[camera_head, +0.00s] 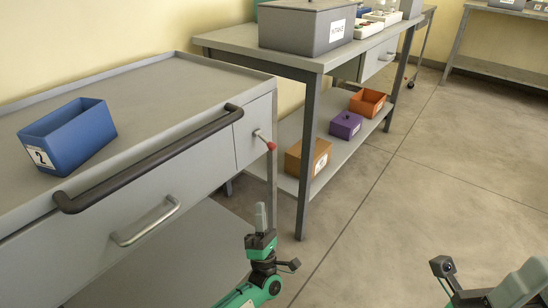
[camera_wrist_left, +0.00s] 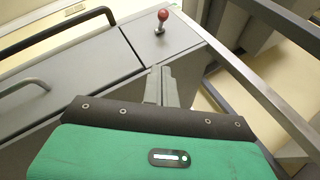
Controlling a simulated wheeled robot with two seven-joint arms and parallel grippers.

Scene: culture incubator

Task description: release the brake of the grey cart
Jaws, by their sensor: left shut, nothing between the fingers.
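The grey cart (camera_head: 140,75) stands at the left in the head view, with a dark push handle (camera_head: 150,160) along its front edge. The brake lever (camera_head: 264,140) with a red knob sticks out of the cart's front near its right end. In the left wrist view the red knob (camera_wrist_left: 163,15) shows ahead, beyond the fingertips. My left gripper (camera_head: 262,217) is shut and empty, below the lever and apart from it; its fingers (camera_wrist_left: 160,85) also show in the wrist view. Of my right arm, only part shows at the lower right; its fingertips are out of view.
A blue bin (camera_head: 68,136) marked 2 sits on the cart top. A drawer handle (camera_head: 145,222) is below the push handle. A workbench (camera_head: 235,40) stands right of the cart, its leg (camera_head: 306,155) close to my left gripper. The floor (camera_head: 430,170) at the right is clear.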

